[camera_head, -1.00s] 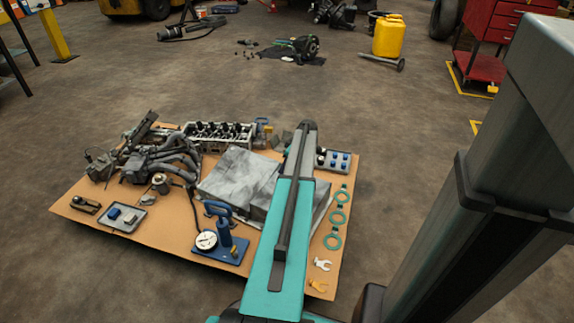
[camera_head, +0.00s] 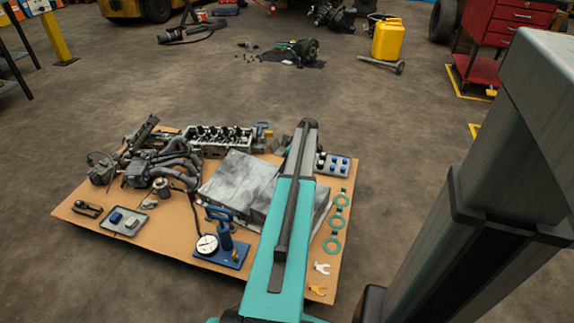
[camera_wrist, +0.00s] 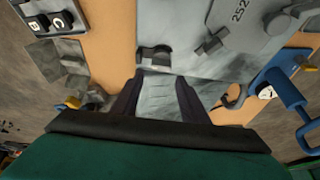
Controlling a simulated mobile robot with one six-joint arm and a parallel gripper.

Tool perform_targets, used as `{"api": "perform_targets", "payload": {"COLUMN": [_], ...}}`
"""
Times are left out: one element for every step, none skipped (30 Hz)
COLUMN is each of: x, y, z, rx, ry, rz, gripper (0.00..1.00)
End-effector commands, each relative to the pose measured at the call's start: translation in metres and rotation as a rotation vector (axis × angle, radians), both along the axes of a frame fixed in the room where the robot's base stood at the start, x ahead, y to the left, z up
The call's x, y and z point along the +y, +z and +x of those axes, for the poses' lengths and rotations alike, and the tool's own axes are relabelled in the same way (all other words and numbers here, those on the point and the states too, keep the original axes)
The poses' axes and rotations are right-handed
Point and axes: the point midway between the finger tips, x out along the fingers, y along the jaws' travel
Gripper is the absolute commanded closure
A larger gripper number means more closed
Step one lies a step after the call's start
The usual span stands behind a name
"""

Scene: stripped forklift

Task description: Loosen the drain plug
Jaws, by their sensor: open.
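My gripper (camera_wrist: 158,88) is open in the wrist view, its two dark fingers apart with nothing gripped between them. It is over a grey metal casting (camera_wrist: 175,30), which carries raised digits. A small dark block-like fitting (camera_wrist: 153,53) shows at the casting's left edge, just beyond the fingertips, and a dark cross-shaped part (camera_wrist: 213,41) lies further right. I cannot tell whether either is the drain plug. In the head view the grey casting (camera_head: 240,178) lies on a tan board (camera_head: 170,235), partly hidden by my teal arm. My gripper is hidden there.
A blue hand pump with a gauge (camera_head: 226,243) stands at the board's front; it also shows in the wrist view (camera_wrist: 285,90). An engine with pipes (camera_head: 160,160) and a cylinder head (camera_head: 218,138) crowd the back left. Green rings (camera_head: 333,246) lie right.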

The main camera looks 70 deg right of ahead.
Motion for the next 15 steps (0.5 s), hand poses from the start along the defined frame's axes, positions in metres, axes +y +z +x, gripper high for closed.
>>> {"api": "perform_targets", "payload": {"x": [0.0001, 0.0001, 0.0001, 0.0001, 0.0001, 0.0001, 0.0001, 0.0001, 0.0001, 0.0001, 0.0001, 0.0001, 0.0001, 0.0001, 0.0001], "y": [0.0048, 0.0062, 0.0079, 0.0090, 0.0098, 0.0105, 0.0108, 0.0109, 0.0109, 0.0108, 0.0106, 0.0105, 0.0105, 0.0105, 0.0104], "z": [0.0000, -0.0001, 0.0000, 0.0000, 0.0000, 0.0000, 0.0000, -0.0001, -0.0001, 0.0000, 0.0000, 0.0000, 0.0000, 0.0000, 0.0000], "rx": [0.000, 0.000, 0.000, 0.000, 0.000, 0.000, 0.000, 0.000, 0.000, 0.000, 0.000, 0.000, 0.000, 0.000, 0.000], "ry": [0.000, 0.000, 0.000, 0.000, 0.000, 0.000, 0.000, 0.000, 0.000, 0.000, 0.000, 0.000, 0.000, 0.000, 0.000], "rz": [0.000, 0.000, 0.000, 0.000, 0.000, 0.000, 0.000, 0.000, 0.000, 0.000, 0.000, 0.000, 0.000, 0.000, 0.000], "gripper": [0.60, 0.60, 0.60, 0.60, 0.60, 0.60, 0.60, 0.60, 0.60, 0.60, 0.60, 0.60, 0.60, 0.60, 0.60]}}
